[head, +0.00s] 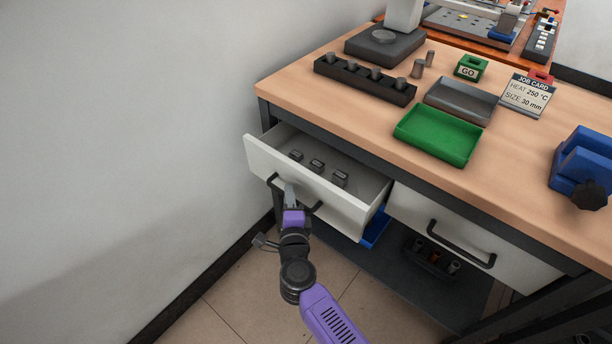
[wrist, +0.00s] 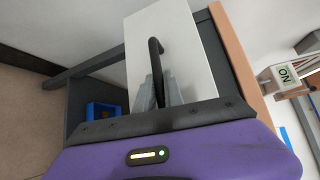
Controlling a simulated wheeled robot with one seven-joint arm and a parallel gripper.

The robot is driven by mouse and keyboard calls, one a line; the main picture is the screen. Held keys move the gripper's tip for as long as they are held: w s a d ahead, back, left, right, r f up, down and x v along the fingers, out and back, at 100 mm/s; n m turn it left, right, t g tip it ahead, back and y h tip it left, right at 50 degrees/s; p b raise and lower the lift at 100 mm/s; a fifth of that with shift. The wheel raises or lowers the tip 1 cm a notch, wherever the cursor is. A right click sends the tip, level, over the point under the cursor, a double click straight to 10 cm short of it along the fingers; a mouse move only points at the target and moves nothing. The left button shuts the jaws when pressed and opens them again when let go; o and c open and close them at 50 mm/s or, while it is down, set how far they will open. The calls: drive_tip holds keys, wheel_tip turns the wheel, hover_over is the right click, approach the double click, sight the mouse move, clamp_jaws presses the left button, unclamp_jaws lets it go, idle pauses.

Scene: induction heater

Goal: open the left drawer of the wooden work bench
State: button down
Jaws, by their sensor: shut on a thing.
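The wooden work bench (head: 382,128) has two white drawers under its top. The left drawer (head: 345,206) stands pulled out, and several small grey blocks lie inside it. Its dark bar handle (head: 273,181) is on the front face and also shows in the wrist view (wrist: 155,62). My gripper (head: 289,190) is at the middle of this handle, shut on it, with a finger on each side of the bar in the wrist view (wrist: 160,90). The fingers hide part of the handle. The right drawer (head: 405,206) is closed, with its own dark handle (head: 462,245).
On the bench top are a green tray (head: 440,136), a grey tray (head: 460,100), a black rack with pegs (head: 364,82) and a blue vise (head: 583,160). A lower shelf (head: 410,280) holds a blue bin (head: 375,228). A wall stands at the left; the floor before the drawer is clear.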

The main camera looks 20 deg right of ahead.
drive_tip(key=s+a+p, duration=0.2)
drive_tip(key=s+a, duration=0.6)
drive_tip(key=a, duration=0.3)
drive_tip(key=shift+s+a+p, duration=0.2)
drive_tip(key=shift+p, duration=0.1)
drive_tip(key=c, duration=1.5)
unclamp_jaws()
drive_tip(key=shift+o, duration=0.2)
drive_tip(key=s+a+r+p, duration=0.1)
drive_tip(key=s, duration=0.6)
drive_tip(key=shift+s, duration=0.3)
drive_tip(key=shift+a, duration=0.2)
